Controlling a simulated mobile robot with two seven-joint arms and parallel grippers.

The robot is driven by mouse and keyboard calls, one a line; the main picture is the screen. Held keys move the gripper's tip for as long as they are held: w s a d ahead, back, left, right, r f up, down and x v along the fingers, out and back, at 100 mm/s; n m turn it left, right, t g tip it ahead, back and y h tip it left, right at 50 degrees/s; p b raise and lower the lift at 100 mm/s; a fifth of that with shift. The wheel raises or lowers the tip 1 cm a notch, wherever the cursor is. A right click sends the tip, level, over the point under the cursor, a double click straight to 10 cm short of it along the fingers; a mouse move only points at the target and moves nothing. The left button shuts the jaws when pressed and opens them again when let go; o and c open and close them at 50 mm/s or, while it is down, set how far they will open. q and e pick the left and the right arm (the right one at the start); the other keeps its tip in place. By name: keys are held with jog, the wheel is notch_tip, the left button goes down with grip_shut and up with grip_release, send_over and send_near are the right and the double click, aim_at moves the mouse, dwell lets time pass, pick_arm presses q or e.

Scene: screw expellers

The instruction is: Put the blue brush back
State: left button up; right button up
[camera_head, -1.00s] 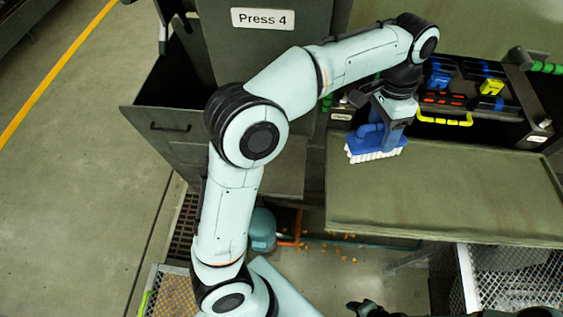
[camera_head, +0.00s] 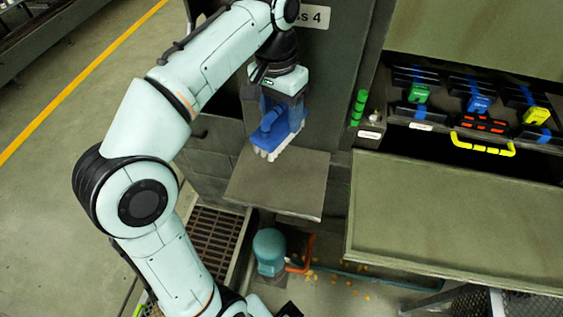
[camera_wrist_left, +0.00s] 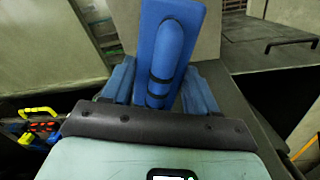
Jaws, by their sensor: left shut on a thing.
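The blue brush (camera_head: 287,132) has a blue body and white bristles that point down. My left gripper (camera_head: 279,104) is shut on it and holds it over the back of the small grey shelf (camera_head: 270,190) below the press sign. I cannot tell whether the bristles touch the shelf. In the left wrist view the brush's blue handle and flat back (camera_wrist_left: 170,50) stand between the two blue fingers (camera_wrist_left: 160,88). My right gripper is not in view.
Right of the shelf, a tool rack (camera_head: 440,127) holds green, blue and yellow clips and a yellow handle (camera_head: 483,147). A wide green-grey panel (camera_head: 450,210) lies below it. A teal canister (camera_head: 268,250) and orange scraps are on the floor. A press sign (camera_head: 314,16) is above.

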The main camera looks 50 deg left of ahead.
pick_arm(q)
jog(key=shift+w+f+b, duration=0.1)
jog(key=shift+f+b, duration=1.45)
jog(key=shift+f, duration=5.5)
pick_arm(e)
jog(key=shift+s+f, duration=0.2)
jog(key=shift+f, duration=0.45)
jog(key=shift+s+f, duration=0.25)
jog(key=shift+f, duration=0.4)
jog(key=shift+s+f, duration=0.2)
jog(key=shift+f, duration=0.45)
pick_arm(q)
jog(key=shift+f, duration=0.1)
jog(key=o, duration=1.1)
jog(key=r+p, duration=0.1)
jog(key=r, duration=0.3)
jog(key=r+p, duration=0.1)
jog(key=r, duration=0.3)
jog(key=a+r+p, duration=0.1)
jog(key=r, duration=0.3)
jog(key=shift+r, duration=0.1)
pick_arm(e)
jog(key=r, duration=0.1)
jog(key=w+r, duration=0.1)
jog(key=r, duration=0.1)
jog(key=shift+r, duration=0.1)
pick_arm(q)
jog(key=shift+s, duration=0.2)
